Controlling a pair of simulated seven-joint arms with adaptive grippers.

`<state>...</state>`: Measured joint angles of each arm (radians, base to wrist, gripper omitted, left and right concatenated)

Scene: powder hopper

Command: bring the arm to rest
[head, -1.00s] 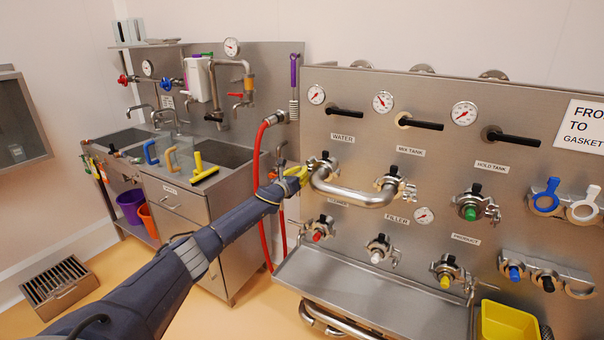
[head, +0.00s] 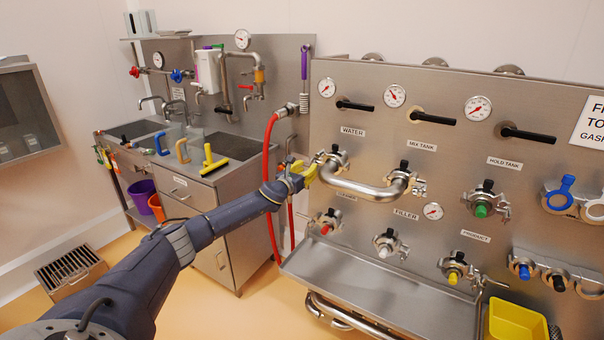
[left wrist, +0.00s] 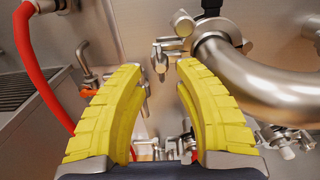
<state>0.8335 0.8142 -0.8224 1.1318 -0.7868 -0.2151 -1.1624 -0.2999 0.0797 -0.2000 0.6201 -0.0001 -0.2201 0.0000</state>
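My left arm comes in from the lower left in the head view. Its yellow-fingered left gripper (head: 306,172) is at the left end of the bent steel pipe (head: 360,189), in front of the panel. In the left wrist view the two curved yellow fingers of the gripper (left wrist: 162,68) are spread apart with nothing held between them. A small clamp handle (left wrist: 160,62) shows in the gap, beyond the tips. The steel pipe (left wrist: 262,82) curves away just right of the fingers. My right gripper is not in view.
A red hose (head: 268,180) hangs just left of the gripper; it also shows in the left wrist view (left wrist: 38,75). Valves with coloured caps and a steel trough (head: 370,294) lie right and below. A sink counter (head: 185,190) stands behind the arm. A yellow bin (head: 513,322) is lower right.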

